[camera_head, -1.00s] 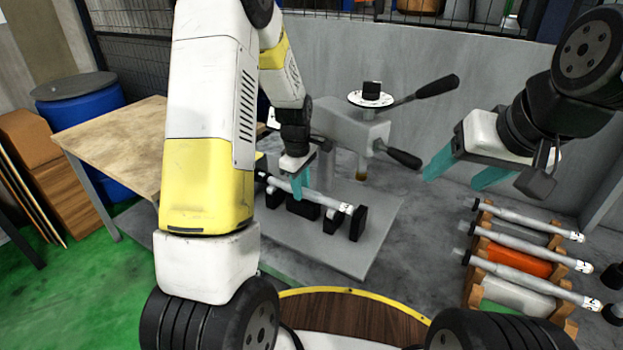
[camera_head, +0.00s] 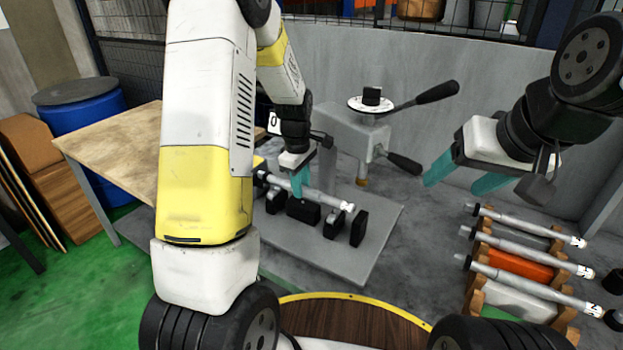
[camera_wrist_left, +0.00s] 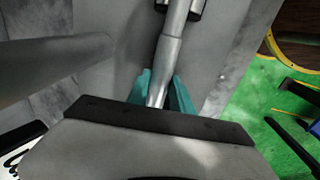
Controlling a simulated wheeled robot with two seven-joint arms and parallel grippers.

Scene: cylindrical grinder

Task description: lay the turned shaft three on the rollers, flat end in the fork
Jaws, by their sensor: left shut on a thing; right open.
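The turned shaft (camera_head: 328,197), a slim grey bar with a pale marked near end, is in my left gripper (camera_head: 299,184). The wrist view shows the shaft (camera_wrist_left: 171,50) running up between its teal fingers. The shaft lies lengthwise over the black blocks (camera_head: 303,211) on the grinder's grey plate; whether it touches them is unclear. A separate black block (camera_head: 358,228) stands just beyond the shaft's near end, with a small gap. My right gripper (camera_head: 452,176) is open and empty, above the floor.
The grey machine body with a dial and black-gripped levers (camera_head: 408,158) stands close behind the shaft. A rack (camera_head: 476,292) with several more shafts is at the right. A wooden table (camera_head: 115,145) and blue barrel (camera_head: 82,118) are at the left. The plate's front is clear.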

